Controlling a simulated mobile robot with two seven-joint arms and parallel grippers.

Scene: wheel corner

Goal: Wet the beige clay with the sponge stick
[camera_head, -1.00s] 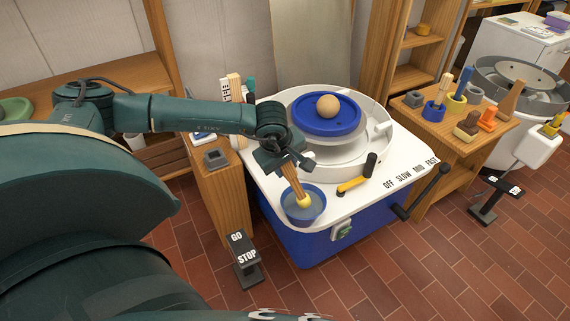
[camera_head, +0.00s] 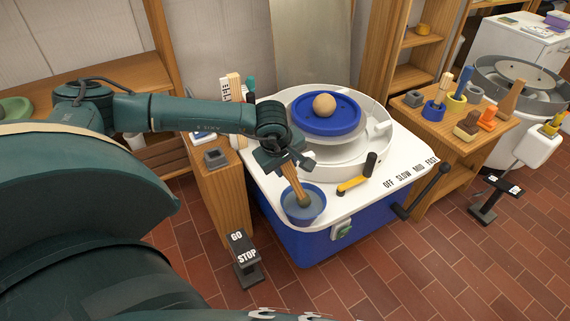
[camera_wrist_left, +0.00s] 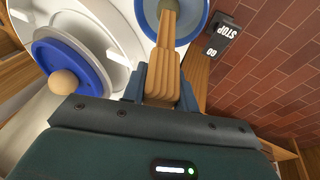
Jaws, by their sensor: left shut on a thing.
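My left gripper (camera_head: 286,164) is shut on the wooden handle of the sponge stick (camera_head: 298,184), which points down. The stick's lower end is inside the blue water bowl (camera_head: 318,208), and its sponge looks dull and under the water. In the left wrist view the ridged handle (camera_wrist_left: 162,75) sits between the fingers and runs to the bowl (camera_wrist_left: 204,14). The beige clay (camera_head: 324,105) is a ball on the blue disc (camera_head: 345,126) of the wheel, apart from the stick. It also shows in the left wrist view (camera_wrist_left: 63,82). My right gripper is not seen.
A GO/STOP pedal (camera_head: 244,256) stands on the brick floor. A wooden stand (camera_head: 224,190) is left of the wheel. A side table (camera_head: 455,130) at right holds several tools.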

